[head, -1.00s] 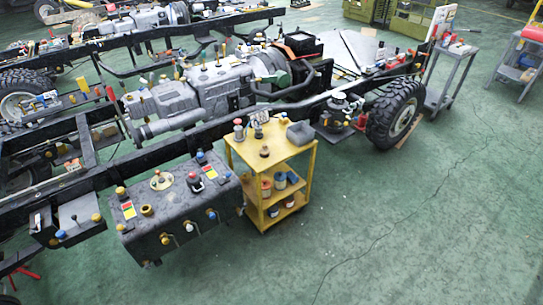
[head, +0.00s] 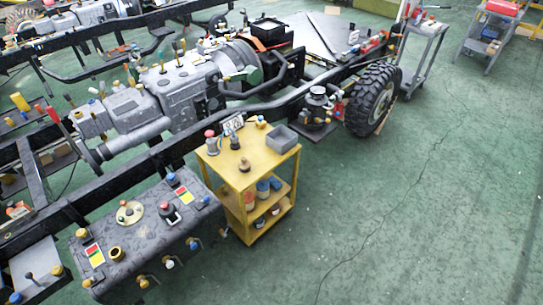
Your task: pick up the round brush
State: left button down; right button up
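I cannot tell for certain which item is the round brush. A small round piece with a tan knob and dark base (head: 244,165) stands on the top of the yellow cart (head: 262,160), near its front edge; it may be the brush. Behind it on the same top are a red-capped item (head: 210,136) and a dark knobbed item (head: 235,142). Neither of my grippers shows in the head view.
A grey open bin (head: 282,140) sits at the cart top's right corner. Cans stand on its lower shelf. The cart is close to the black chassis frame, a dark tank (head: 150,236) and a wheel (head: 373,98).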

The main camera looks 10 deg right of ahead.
aim_at(243, 165)
jog(key=z, duration=0.15)
jog(key=i, duration=0.9)
jog(key=u, duration=0.1)
